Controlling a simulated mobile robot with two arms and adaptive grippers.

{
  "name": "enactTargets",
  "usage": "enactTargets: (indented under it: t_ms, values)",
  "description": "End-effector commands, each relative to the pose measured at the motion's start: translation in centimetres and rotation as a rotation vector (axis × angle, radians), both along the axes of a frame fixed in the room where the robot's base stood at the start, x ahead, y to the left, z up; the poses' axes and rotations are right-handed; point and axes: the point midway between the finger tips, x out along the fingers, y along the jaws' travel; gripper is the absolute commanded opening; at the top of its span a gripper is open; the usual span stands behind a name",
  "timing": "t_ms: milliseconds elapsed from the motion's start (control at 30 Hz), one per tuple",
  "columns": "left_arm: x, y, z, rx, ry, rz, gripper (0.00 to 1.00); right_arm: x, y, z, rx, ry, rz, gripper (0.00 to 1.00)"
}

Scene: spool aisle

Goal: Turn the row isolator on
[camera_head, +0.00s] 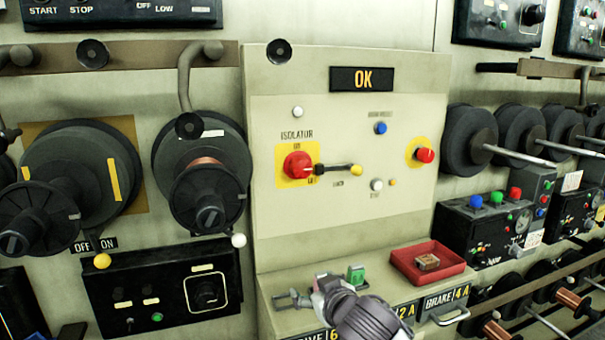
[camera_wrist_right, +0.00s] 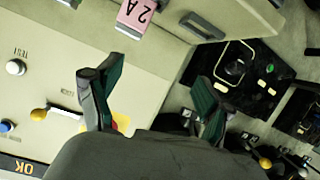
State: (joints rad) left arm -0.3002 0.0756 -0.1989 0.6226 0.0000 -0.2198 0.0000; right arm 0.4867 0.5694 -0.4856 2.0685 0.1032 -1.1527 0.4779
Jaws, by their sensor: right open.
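The isolator is a red rotary knob (camera_head: 298,166) on a yellow plate under the label ISOLATOR, at the left of the cream panel. Its small marks are too small to read surely. In the right wrist view, a yellow patch (camera_wrist_right: 122,120), probably its plate, shows partly behind a finger; my gripper hides most of it. My right gripper (camera_head: 325,285) is open and empty, below the knob and apart from it, above the ledge. Its green-padded fingers also show in the right wrist view (camera_wrist_right: 157,95). My left gripper is not in view.
A black lever with a yellow ball (camera_head: 355,170) extends just right of the knob. A lit OK sign (camera_head: 361,79) is above. Another red knob (camera_head: 425,155) is at right. A red tray (camera_head: 432,278) sits on the ledge. Cable spools (camera_head: 203,170) stick out at left.

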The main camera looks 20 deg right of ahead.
Motion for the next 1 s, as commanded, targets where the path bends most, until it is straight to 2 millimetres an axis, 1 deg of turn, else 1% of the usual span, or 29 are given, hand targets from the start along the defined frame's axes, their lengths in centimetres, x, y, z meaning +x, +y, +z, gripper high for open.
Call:
enactTargets:
  t_ms: [33,67,100,200,300,333,400,467,567,667,900,1000]
  values:
    - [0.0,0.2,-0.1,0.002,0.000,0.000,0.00,1.3,-0.7,4.4,-0.010,-0.085,-0.004,0.80]
    - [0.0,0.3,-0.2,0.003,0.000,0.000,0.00,1.8,-0.9,6.6,-0.010,-0.126,-0.006,0.80]
    - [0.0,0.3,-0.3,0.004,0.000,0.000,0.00,2.3,-1.3,9.4,-0.009,-0.178,-0.007,0.80]
    - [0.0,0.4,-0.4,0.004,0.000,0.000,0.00,2.8,-2.1,14.8,-0.002,-0.273,-0.015,0.80]
    - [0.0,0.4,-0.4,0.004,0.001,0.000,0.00,2.9,-2.6,18.2,0.004,-0.334,-0.020,0.80]
    - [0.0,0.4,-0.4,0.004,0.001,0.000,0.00,2.9,-2.7,18.9,0.006,-0.346,-0.021,0.80]
    - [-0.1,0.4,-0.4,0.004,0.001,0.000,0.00,3.0,-2.9,19.9,0.010,-0.362,-0.023,0.80]
    - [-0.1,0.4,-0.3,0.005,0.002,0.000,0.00,3.3,-3.0,20.2,0.011,-0.367,-0.024,0.80]
    - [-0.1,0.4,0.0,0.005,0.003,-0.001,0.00,4.4,-2.9,20.4,0.013,-0.367,-0.024,0.80]
    - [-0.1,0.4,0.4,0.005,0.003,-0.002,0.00,6.2,-2.9,20.4,0.012,-0.367,-0.026,0.80]
    - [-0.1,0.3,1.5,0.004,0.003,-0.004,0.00,11.5,-2.7,20.5,0.011,-0.366,-0.026,0.80]
    - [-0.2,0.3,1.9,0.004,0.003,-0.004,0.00,13.4,-2.6,20.5,0.011,-0.367,-0.026,0.80]
